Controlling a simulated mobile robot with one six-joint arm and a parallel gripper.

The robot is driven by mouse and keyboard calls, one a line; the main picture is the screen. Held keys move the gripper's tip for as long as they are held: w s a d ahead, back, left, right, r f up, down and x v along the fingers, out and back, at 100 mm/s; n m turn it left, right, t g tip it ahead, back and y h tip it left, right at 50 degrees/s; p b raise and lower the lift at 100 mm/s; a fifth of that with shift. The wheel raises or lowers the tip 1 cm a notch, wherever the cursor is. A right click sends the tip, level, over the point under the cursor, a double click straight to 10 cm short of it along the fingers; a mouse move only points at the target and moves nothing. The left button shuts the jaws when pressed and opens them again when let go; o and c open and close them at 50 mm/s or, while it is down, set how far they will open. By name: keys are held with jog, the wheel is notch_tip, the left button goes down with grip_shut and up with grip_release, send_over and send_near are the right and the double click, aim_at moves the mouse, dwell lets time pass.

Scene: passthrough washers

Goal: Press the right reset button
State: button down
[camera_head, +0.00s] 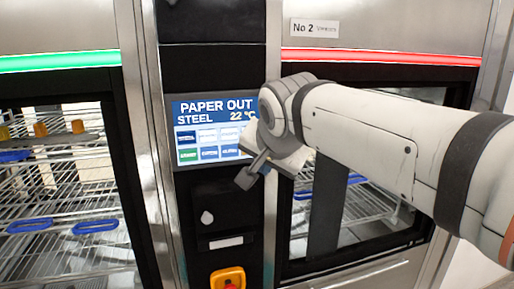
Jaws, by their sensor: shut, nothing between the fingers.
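The centre column between two washers carries a blue screen (212,128) reading "PAPER OUT", "STEEL" and "22 °C", with rows of small blue, white and green fields. Lower down is a yellow housing (219,275) with a red button (230,284) in it, cut off by the bottom edge. No button labelled reset is readable. My gripper (247,178) is shut and empty, in front of the screen's lower right corner. My wrist hides the screen's right edge and part of the right washer. I cannot tell whether the fingertips touch the panel.
The left washer has a green light strip (60,61) and racks with blue handles behind glass. The right washer, labelled "No 2" (314,28), has a red strip (380,57). A white knob (207,217) and a pale label (226,242) sit below the screen.

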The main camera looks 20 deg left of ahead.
jog(key=w+a+p, duration=0.1)
jog(key=w, duration=0.1)
jog(key=w+a+p, duration=0.1)
jog(key=w, duration=0.1)
jog(key=w+a+p, duration=0.1)
jog(key=w+a, duration=0.1)
jog(key=w, duration=0.1)
jog(key=shift+a, duration=0.1)
dwell(2.0)
jog(key=shift+w+a+p, duration=0.2)
jog(key=shift+w+p, duration=0.1)
jog(key=shift+w, duration=0.1)
